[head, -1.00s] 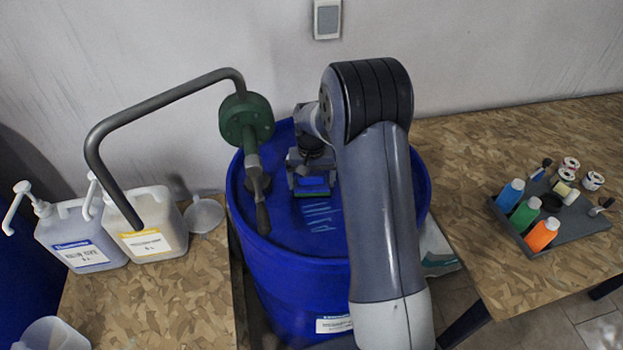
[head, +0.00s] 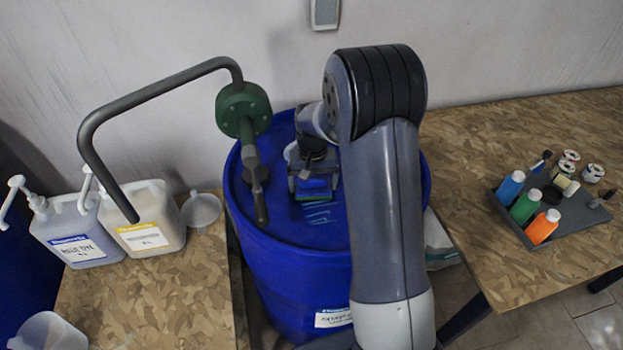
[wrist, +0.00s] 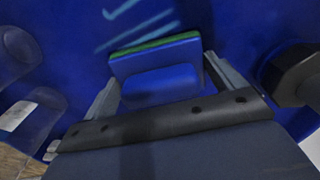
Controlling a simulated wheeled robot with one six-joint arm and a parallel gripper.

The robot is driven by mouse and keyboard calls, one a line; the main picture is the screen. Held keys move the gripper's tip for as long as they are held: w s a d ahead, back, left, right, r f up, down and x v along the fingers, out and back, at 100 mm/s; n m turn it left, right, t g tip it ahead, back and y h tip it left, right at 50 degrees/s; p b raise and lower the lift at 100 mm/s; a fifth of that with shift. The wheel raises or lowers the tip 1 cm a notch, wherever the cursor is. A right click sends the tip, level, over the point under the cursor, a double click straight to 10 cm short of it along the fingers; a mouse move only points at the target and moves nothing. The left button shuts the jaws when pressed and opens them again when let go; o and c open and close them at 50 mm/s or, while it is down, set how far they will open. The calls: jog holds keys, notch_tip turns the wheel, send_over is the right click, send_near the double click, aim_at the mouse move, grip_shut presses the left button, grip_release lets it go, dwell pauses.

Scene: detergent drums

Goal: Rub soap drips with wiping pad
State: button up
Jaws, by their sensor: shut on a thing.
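A large blue drum (head: 300,262) stands between the two tables. Pale blue soap drips (head: 320,212) lie as streaks on its lid, and they show in the wrist view (wrist: 138,22) just beyond the pad. My gripper (head: 312,180) is over the lid, shut on the wiping pad (wrist: 160,68). The pad has a blue handle block and back with a green edge. In the head view the pad (head: 313,194) is low at the lid, close to the streaks. I cannot tell whether its underside touches the lid.
A green-headed pump (head: 243,110) with a long bent pipe rises from the drum's left side, close to my gripper. White jugs (head: 148,218) and a funnel (head: 201,209) are on the left table. A grey tray (head: 550,232) with coloured bottles is on the right table.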

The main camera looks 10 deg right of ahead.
aim_at(325, 194)
jog(key=shift+s+f+b, duration=0.15)
jog(key=shift+s+b, duration=0.3)
jog(key=shift+s, duration=1.05)
jog(key=shift+s+b, duration=0.6)
jog(key=shift+s, duration=3.2)
jog(key=shift+w+p, duration=0.3)
jog(key=shift+w, duration=1.5)
jog(key=shift+w+p, duration=0.75)
jog(key=shift+w, duration=4.45)
jog(key=shift+d, duration=1.15)
jog(key=shift+s+b, duration=0.35)
jog(key=shift+s, duration=1.35)
jog(key=shift+s+b, duration=0.5)
jog(key=shift+s, duration=3)
jog(key=shift+s+b, duration=0.55)
jog(key=shift+s, duration=1.25)
jog(key=shift+w+p, duration=0.35)
jog(key=shift+w, duration=3.2)
jog(key=shift+w+p, duration=0.6)
jog(key=shift+w, duration=1.25)
